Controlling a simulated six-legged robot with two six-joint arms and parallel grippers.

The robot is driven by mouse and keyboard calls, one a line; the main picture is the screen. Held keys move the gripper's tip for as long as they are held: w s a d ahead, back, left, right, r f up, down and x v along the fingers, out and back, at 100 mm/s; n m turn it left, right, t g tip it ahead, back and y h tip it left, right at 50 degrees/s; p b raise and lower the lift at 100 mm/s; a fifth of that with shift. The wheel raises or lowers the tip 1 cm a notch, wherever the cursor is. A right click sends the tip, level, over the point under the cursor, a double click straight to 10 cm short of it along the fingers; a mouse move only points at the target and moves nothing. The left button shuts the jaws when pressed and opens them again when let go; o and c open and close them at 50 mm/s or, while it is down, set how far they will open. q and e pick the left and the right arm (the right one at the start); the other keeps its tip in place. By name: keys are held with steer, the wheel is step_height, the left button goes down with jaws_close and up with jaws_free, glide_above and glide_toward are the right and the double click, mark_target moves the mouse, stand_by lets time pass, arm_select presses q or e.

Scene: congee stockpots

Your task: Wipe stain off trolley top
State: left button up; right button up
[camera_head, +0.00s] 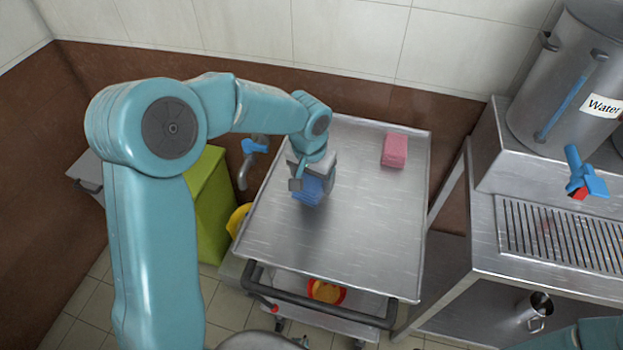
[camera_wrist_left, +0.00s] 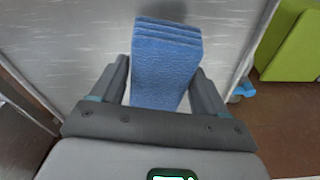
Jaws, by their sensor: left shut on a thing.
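In the left wrist view the cloth (camera_wrist_left: 165,60) sits between the two fingers of the gripper (camera_wrist_left: 160,85). I cannot tell whether the cloth touches the steel. A folded pink cloth (camera_head: 395,149) lies at the trolley's back right. I see no clear stain; the arm and cloth hide part of the surface. My right gripper is not in view.
A green bin (camera_head: 214,205) and a wall tap (camera_head: 250,150) stand left of the trolley. The trolley's dark handle (camera_head: 320,306) is at the front. A steel stand with a drain grate (camera_head: 560,235) and a water stockpot (camera_head: 565,85) is at the right.

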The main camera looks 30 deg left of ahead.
arm_select(q)
step_height(320, 180, up, 4)
steer(key=shift+f+p, duration=0.15)
steer(key=shift+p, duration=0.9)
steer(key=shift+r, duration=0.3)
